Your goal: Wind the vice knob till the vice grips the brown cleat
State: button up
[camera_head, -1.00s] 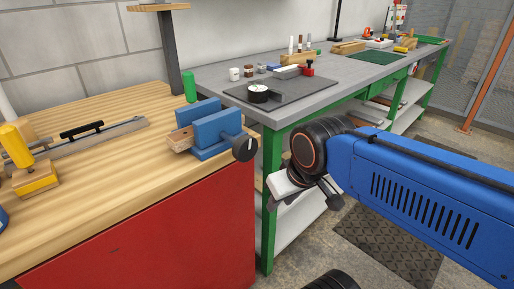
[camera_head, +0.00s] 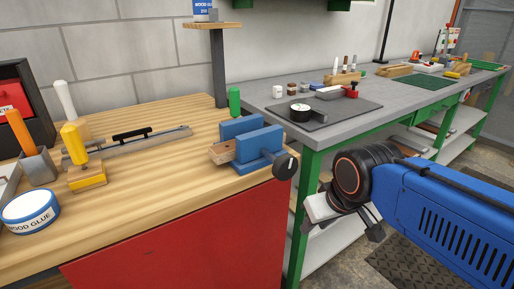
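The blue vice (camera_head: 262,139) stands near the right end of the wooden bench. Its black knob (camera_head: 285,166) with a pale mark faces the bench's right front corner. The brown cleat (camera_head: 222,153) sits at the vice and sticks out to the left of its blue jaws. I cannot tell whether both jaws touch it. My gripper (camera_head: 341,229) is to the right of the knob and lower in the picture, off the bench edge and apart from the knob.
The wooden bench (camera_head: 150,215) has a red front. A green bottle (camera_head: 234,101) stands behind the vice. A yellow-handled tool (camera_head: 82,165), a long grey bar (camera_head: 140,144) and a wood glue tin (camera_head: 30,211) lie left. A grey-topped green workbench (camera_head: 390,97) stands behind my arm.

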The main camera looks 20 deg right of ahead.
aim_at(284, 168)
jog(key=l+u, duration=0.3)
jog(key=l, duration=0.75)
jog(key=l+u, duration=0.3)
jog(key=l, duration=0.8)
jog(key=i+l, duration=0.1)
jog(key=l, duration=0.25)
